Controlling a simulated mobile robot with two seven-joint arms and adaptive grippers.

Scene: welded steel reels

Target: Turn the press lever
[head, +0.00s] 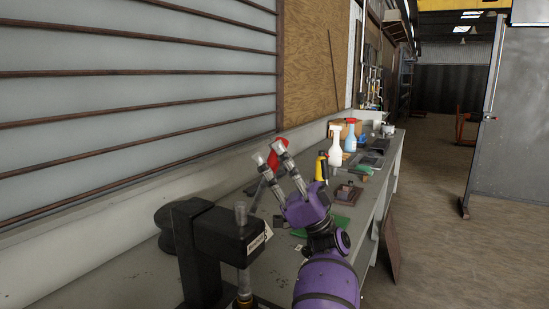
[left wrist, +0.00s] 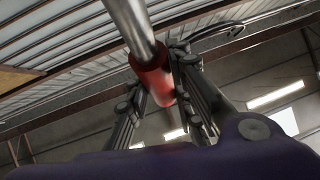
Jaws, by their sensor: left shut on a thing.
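The black press (head: 208,245) stands on the workbench at the lower left of the head view, with a metal ram and a small label. My left gripper (head: 271,154), on a purple arm, is just beyond the press in the head view. In the left wrist view, my left gripper (left wrist: 156,88) has its fingers on either side of a red grip at the end of a metal rod, the press lever (left wrist: 150,72). It is shut on this red grip. Where the lever joins the press cannot be made out. My right gripper is not in view.
The workbench (head: 130,262) runs along the wall. Beyond the gripper stand a white spray bottle (head: 335,148), a blue-and-white bottle (head: 350,138), a yellow-and-black tool (head: 321,166) and a cardboard box (head: 343,129). The floor (head: 430,220) to the right is open.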

